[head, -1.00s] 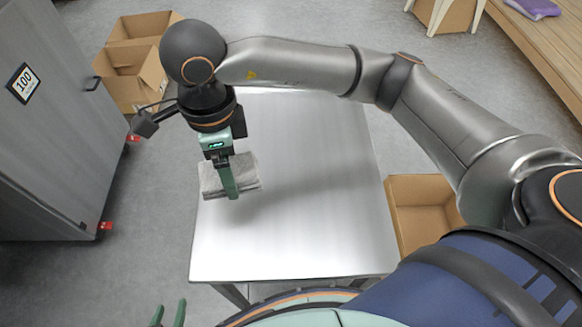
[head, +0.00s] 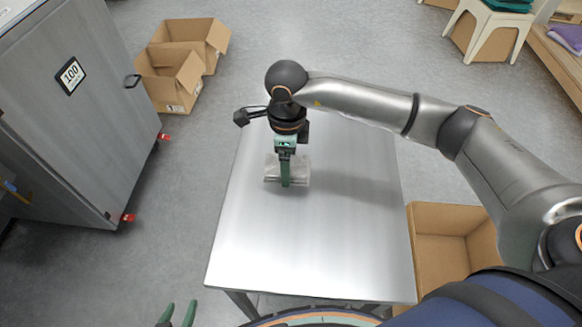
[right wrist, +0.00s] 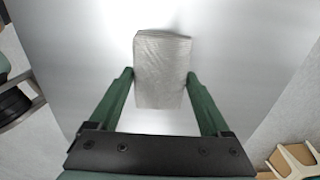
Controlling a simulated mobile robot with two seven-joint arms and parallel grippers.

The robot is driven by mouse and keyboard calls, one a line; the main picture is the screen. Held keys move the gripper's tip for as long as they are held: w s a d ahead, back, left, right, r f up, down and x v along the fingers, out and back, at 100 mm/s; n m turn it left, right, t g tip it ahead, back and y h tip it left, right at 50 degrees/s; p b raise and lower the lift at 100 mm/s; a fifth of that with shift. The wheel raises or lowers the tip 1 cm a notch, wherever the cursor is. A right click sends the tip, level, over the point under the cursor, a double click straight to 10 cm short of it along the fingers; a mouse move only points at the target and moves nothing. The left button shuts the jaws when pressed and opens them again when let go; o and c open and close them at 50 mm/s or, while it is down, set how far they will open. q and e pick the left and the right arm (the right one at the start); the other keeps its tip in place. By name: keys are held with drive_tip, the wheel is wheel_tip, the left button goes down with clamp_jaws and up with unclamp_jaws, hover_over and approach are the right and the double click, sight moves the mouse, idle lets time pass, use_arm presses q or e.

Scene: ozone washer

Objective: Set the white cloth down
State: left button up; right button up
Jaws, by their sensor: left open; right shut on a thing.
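The white cloth (head: 272,172), a folded light-grey-looking stack, is at the metal table (head: 300,245), left of the tabletop's middle. My right gripper (head: 286,184) points down over it, with a green finger in front of the cloth. In the right wrist view the cloth (right wrist: 162,85) sits between the two green fingers of my right gripper (right wrist: 160,73), which is shut on it. I cannot tell whether the cloth touches the tabletop. My left gripper (head: 181,304) is open and empty at the bottom edge, in front of the table; only its fingertips show.
The tabletop is otherwise clear. A grey cabinet (head: 85,120) labelled 100 stands at left. Open cardboard boxes (head: 175,80) lie on the floor behind, and another box (head: 450,245) stands right of the table. A white stool (head: 485,30) is at the back right.

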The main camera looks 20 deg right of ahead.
drive_tip(key=shift+w+d+f, duration=0.2)
drive_tip(key=shift+d+f, duration=0.1)
drive_tip(key=shift+f, duration=0.15)
drive_tip(key=f, duration=0.3)
drive_tip(key=shift+w+d, duration=0.15)
drive_tip(key=shift+d, duration=0.1)
drive_tip(key=shift+f, duration=0.4)
drive_tip(key=shift+f, duration=0.2)
drive_tip(key=o, duration=1.3)
drive_tip(key=shift+r, duration=0.1)
